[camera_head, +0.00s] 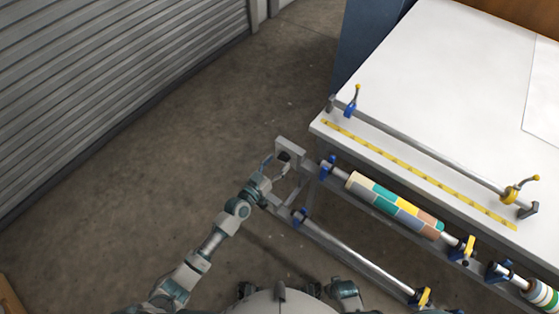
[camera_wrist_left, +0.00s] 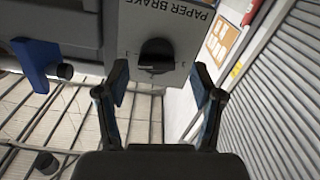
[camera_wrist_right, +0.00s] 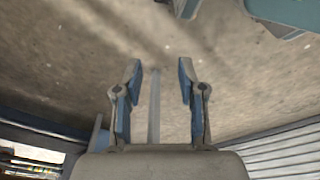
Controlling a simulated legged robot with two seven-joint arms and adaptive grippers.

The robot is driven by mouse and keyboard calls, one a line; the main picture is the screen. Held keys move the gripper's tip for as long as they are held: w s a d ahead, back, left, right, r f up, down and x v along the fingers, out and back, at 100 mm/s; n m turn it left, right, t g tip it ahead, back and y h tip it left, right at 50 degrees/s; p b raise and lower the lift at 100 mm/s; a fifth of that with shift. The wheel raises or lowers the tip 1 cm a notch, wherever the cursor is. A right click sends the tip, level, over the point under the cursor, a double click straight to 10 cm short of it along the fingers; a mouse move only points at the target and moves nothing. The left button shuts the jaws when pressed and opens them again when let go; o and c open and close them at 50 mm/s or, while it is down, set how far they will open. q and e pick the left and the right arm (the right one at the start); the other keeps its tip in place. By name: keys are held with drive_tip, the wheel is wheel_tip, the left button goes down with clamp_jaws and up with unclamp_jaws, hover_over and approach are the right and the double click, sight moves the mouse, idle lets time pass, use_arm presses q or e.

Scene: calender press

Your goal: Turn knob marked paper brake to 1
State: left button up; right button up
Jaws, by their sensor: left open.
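The black paper brake knob (camera_wrist_left: 157,54) sits on a light grey panel (camera_wrist_left: 178,20) marked PAPER BRAKE in the left wrist view. Small marks flank the knob, too small to read surely; I cannot tell its setting. My left gripper (camera_wrist_left: 158,76) is open, its fingers on either side of and below the knob in the picture, with no clear contact. In the head view my left gripper (camera_head: 272,166) is at the grey box (camera_head: 290,146) at the frame's end; the knob is hidden there. My right gripper (camera_wrist_right: 159,68) is open and empty above the floor.
A white table (camera_head: 430,70) with a metal bar and a yellow strip stands at the upper right. A patterned roll (camera_head: 395,205) and a bare roller (camera_head: 350,255) lie right of the box. A grey shutter (camera_head: 100,80) is at the left, with open floor between.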

use_arm(q)
drive_tip(key=shift+d+x, duration=0.2)
drive_tip(key=shift+x, duration=0.9)
drive_tip(key=shift+s, duration=0.15)
drive_tip(key=shift+c, duration=0.6)
drive_tip(key=shift+a, duration=0.2)
drive_tip(key=c, duration=1)
use_arm(e)
drive_tip(key=shift+w+d+r, duration=0.15)
drive_tip(key=shift+d+r, duration=0.05)
drive_tip(key=shift+r, duration=0.15)
